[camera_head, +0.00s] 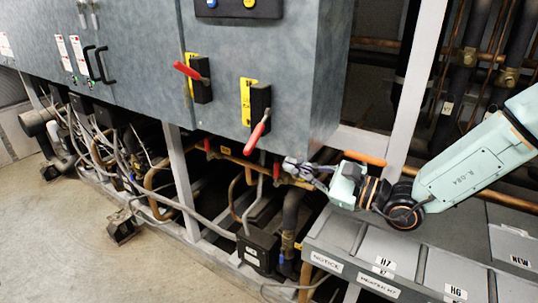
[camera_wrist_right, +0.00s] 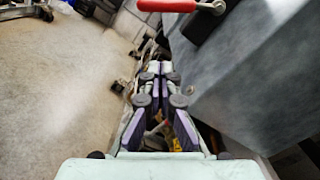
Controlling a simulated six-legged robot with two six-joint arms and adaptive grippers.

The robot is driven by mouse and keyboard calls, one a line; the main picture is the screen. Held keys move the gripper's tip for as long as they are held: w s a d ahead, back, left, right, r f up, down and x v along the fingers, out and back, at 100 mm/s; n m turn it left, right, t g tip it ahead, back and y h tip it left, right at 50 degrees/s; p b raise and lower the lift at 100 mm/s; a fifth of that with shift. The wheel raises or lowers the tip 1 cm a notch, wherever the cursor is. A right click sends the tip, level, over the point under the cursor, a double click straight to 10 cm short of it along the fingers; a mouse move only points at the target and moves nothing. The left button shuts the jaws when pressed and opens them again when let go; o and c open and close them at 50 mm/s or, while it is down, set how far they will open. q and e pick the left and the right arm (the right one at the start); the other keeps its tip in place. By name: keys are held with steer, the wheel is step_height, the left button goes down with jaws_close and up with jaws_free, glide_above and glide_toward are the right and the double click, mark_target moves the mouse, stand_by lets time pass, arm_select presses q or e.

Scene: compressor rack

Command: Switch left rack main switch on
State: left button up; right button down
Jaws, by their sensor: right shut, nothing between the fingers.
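Two rotary switches with red handles are on the grey cabinet front. The left switch (camera_head: 202,88) has its handle (camera_head: 186,70) pointing left and slightly up. The right switch (camera_head: 260,100) has its handle (camera_head: 257,134) pointing down and slightly left. My right gripper (camera_head: 288,163) is shut and empty, below and to the right of the right switch's handle, apart from it. In the right wrist view the shut fingers (camera_wrist_right: 158,70) point away from the camera. A red handle (camera_wrist_right: 180,5) shows at the top edge there; I cannot tell which switch it belongs to. My left gripper is out of view.
Copper pipes and cables run under the cabinet (camera_head: 140,50). Grey labelled boxes (camera_head: 420,265) stand below my right arm. A pale upright post (camera_head: 416,85) is behind the arm. The floor (camera_head: 60,240) at left is mostly clear.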

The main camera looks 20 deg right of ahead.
mark_target(258, 132)
arm_select(q)
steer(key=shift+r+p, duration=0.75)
steer(key=shift+p, duration=0.05)
arm_select(e)
steer(key=w+a+r, duration=0.2)
steer(key=a+r, duration=0.1)
steer(key=a, duration=0.2)
steer(key=shift+w+r, duration=0.2)
steer(key=shift+w, duration=0.2)
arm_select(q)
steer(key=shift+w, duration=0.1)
arm_select(e)
steer(key=shift+w+a, duration=0.1)
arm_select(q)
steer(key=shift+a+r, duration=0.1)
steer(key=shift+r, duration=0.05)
arm_select(e)
steer(key=shift+d, duration=0.2)
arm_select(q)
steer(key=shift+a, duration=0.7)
arm_select(e)
steer(key=shift+a+r+m, duration=0.15)
steer(key=shift+a+m, duration=0.2)
steer(key=shift+m, duration=0.15)
